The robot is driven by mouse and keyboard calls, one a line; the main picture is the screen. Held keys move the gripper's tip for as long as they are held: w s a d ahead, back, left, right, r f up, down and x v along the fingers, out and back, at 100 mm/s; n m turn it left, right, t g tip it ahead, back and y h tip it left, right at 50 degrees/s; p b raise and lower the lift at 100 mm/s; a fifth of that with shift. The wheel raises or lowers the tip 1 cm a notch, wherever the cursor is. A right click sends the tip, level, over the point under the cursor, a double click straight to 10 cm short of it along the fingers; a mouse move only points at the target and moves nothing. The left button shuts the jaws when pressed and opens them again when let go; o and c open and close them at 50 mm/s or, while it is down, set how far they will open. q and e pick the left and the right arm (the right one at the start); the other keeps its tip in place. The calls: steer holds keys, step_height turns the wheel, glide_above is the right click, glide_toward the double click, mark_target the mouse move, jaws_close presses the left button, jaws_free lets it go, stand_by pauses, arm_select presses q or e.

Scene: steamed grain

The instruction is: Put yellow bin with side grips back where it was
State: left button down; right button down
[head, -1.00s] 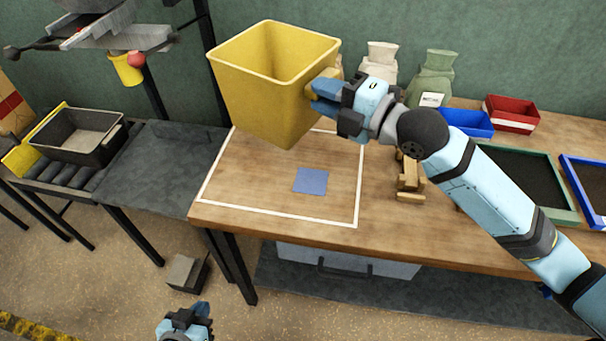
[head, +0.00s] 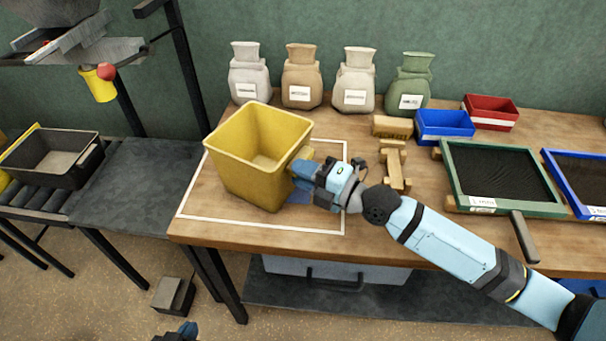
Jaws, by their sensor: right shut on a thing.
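The yellow bin (head: 250,172) is upright and empty as far as I can see, over the white-outlined area (head: 340,215) of the wooden table. Its base is at or just above the tabletop; I cannot tell if it touches.
Several sacks (head: 302,78) stand along the back. A wooden stand (head: 394,165), a blue tray (head: 445,124), a red tray (head: 490,112) and a green-framed sieve (head: 500,177) lie to the right. A black bin (head: 52,157) sits on rollers at left beside a dark platform (head: 130,180).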

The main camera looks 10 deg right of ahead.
arm_select(q)
steer(key=shift+r, duration=0.15)
arm_select(e)
steer(key=shift+f, duration=0.15)
steer(key=c, duration=1)
jaws_free()
steer(key=v, duration=1.2)
